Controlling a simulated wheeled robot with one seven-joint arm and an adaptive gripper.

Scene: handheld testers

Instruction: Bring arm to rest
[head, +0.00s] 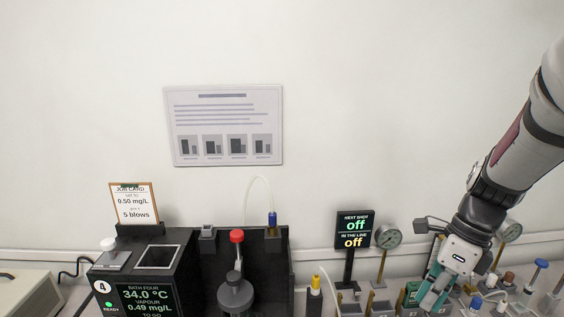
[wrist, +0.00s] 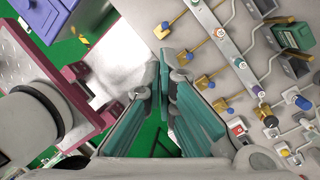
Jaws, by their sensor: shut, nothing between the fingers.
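My gripper (head: 437,291) is at the lower right of the head view, over the bench with the valves and gauges. Its teal fingers are shut with nothing between them. In the wrist view the gripper (wrist: 165,62) points away from the camera, with its fingertips together. My arm comes down from the right edge of the head view. Whether the fingers touch anything below cannot be told.
A black bath unit (head: 150,270) with a lit screen stands at the lower left. A red-topped vessel (head: 236,270) is beside it. A display post (head: 354,230) reading "off" and a round gauge (head: 388,237) stand left of my gripper. The wall above is clear except a poster (head: 225,125).

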